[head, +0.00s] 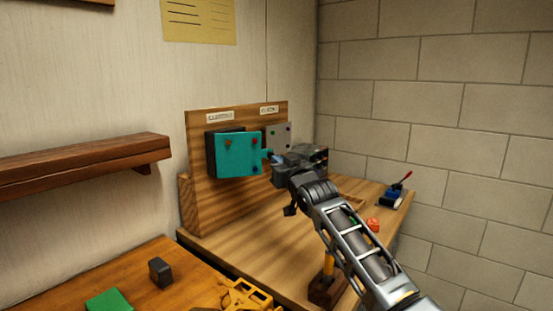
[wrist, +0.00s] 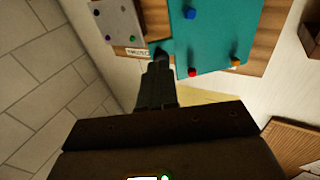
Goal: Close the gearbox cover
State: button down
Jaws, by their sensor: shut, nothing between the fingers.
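The teal gearbox cover (head: 238,155) is on the front of a dark box (head: 211,156) on an upright wooden board. Red and orange knobs show on its face, with a small blue part at its right edge. In the wrist view the teal cover (wrist: 212,45) fills the upper right. My gripper (head: 274,159) is at the cover's right edge, its fingers shut and empty. In the wrist view the fingertips (wrist: 160,50) are right by the cover's edge; I cannot tell whether they touch. Whether a gap remains behind the cover is hidden.
A grey plate (head: 279,137) with coloured knobs is on the board to the right of the cover. A wooden shelf (head: 85,165) juts from the left wall.

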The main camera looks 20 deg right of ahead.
jog(key=shift+w, duration=0.75)
jog(key=shift+w, duration=0.1)
